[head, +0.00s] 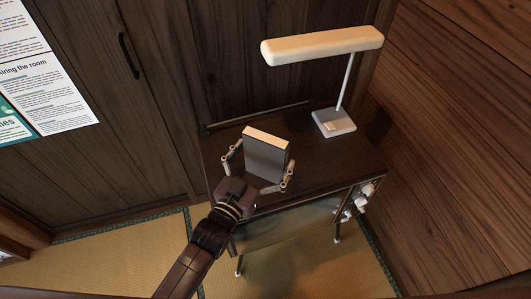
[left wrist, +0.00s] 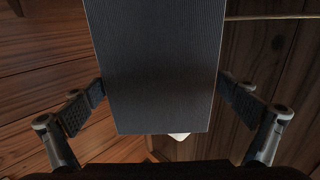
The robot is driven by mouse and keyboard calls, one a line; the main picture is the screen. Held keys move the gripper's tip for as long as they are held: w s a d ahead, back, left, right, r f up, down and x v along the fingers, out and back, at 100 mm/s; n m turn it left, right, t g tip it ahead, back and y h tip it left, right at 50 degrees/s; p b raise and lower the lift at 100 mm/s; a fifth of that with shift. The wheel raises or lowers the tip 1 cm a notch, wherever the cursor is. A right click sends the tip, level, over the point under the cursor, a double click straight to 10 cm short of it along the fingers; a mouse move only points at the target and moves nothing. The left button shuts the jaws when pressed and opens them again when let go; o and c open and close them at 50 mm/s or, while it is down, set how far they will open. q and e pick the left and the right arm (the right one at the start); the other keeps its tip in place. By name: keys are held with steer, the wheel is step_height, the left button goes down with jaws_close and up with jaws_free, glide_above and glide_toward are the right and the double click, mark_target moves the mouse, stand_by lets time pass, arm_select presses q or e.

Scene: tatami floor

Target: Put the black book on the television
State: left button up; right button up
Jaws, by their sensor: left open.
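The black book (head: 267,160) stands upright over the television's dark top, with a pale top edge; its lower edge is partly hidden by my gripper. In the left wrist view the book's dark cover (left wrist: 155,60) fills the middle. The television (head: 325,160) is a dark wooden set on thin legs, its screen facing the front. My left gripper (head: 263,158) is open, one finger on each side of the book. In the left wrist view the open left gripper (left wrist: 162,92) has its pads close to the book's edges; contact is unclear. My right gripper is not in view.
A cream desk lamp (head: 334,122) stands at the television's back right, its head overhanging. Wooden walls close in behind and at right. The television's top between book and right edge is clear.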

arm_select(q)
steer(key=p+v, duration=0.4)
steer(key=v, duration=0.8)
